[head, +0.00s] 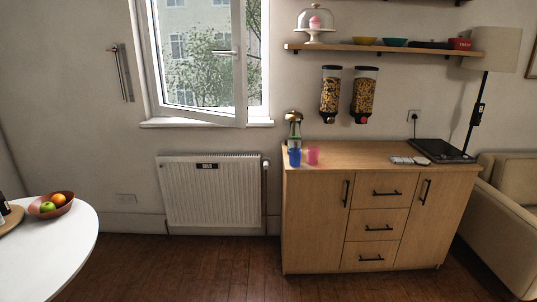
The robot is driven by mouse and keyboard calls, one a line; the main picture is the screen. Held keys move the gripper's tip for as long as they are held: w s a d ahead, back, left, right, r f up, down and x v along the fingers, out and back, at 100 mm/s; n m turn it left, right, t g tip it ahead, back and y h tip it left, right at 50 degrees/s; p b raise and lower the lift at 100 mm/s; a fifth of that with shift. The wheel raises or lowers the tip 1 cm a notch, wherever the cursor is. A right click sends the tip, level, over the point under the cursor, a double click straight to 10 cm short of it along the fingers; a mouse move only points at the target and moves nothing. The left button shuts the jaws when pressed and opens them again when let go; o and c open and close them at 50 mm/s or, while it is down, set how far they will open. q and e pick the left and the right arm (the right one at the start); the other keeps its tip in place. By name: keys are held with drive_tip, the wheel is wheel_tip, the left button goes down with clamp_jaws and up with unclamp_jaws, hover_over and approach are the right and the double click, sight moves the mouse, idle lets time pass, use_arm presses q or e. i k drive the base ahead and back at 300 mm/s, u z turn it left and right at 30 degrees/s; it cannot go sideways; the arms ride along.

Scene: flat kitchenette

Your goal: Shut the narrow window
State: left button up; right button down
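The narrow window (243,62) is in the upper left middle of the head view, above a radiator. Its white sash stands open, swung into the room with its free lower corner out over the sill (205,123). A grey lever handle (225,52) sits on the sash and points to the left. The white frame (150,60) is fixed in the wall, and trees and a building show through the glass. Neither of my grippers is in view.
A white radiator (212,192) is below the window. A wooden cabinet (380,220) with two cups, a blue one (294,157) and a pink one (313,156), stands to its right. A round white table (60,245) is at lower left. The wooden floor before the radiator is clear.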

sight(239, 120)
drive_tip(key=i, duration=2.4)
drive_tip(key=u, duration=2.45)
drive_tip(key=i, duration=1.3)
drive_tip(key=z, duration=1.75)
